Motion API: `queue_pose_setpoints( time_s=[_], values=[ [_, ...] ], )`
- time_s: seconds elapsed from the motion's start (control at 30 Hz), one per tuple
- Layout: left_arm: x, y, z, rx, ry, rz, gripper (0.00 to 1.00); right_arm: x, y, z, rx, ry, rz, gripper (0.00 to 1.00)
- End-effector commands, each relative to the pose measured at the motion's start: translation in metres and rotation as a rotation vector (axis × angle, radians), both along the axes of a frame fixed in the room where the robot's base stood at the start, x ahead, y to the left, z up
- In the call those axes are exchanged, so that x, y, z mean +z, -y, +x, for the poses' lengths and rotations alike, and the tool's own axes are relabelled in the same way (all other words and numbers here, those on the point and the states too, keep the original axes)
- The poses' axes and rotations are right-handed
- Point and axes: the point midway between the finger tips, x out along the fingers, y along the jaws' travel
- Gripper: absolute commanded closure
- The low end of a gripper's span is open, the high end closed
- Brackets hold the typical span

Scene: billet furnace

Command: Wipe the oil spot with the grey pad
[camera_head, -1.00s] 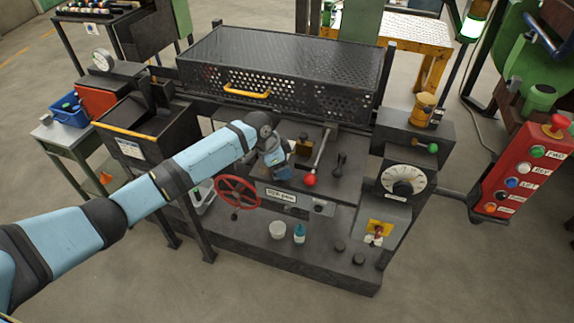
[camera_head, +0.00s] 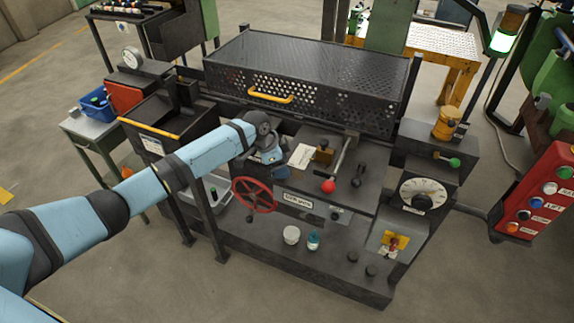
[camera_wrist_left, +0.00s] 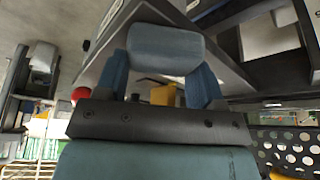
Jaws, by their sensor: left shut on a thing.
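My left gripper (camera_head: 270,172) is over the left end of the dark machine top (camera_head: 300,178), just left of a white sheet with faint marks. In the left wrist view its two blue fingers are shut on a blue-grey block, which I take as the grey pad (camera_wrist_left: 165,48). The pad sits across the fingertips. In the head view the pad is hidden or too small to make out. I cannot tell if it touches a surface. I cannot make out an oil spot; the gripper and arm cover part of the machine. My right gripper is not in view.
Right of the gripper are the white sheet (camera_head: 301,156), a brass block (camera_head: 324,153) and a red-knobbed lever (camera_head: 328,186). A red handwheel (camera_head: 254,195) is just below. The perforated guard (camera_head: 310,85) stands behind. A white cup (camera_head: 291,235) and a small bottle (camera_head: 313,240) stand on the lower ledge.

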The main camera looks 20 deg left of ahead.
Motion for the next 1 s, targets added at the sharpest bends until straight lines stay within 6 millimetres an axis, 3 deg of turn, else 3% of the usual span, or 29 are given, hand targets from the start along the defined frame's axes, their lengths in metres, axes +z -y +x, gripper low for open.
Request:
queue_pose_setpoints(
  time_s=[0.17, 0.6, 1.0],
  values=[
    [-0.002, 0.002, -0.001, 0.001, -0.005, 0.004, 0.63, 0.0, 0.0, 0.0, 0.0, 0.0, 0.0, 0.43],
    [0.0, 0.04, -0.002, -0.002, -0.004, 0.0, 0.63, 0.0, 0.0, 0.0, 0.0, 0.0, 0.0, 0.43],
    [0.003, 0.061, -0.002, -0.001, -0.002, -0.001, 0.63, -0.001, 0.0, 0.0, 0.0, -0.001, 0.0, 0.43]
  ],
)
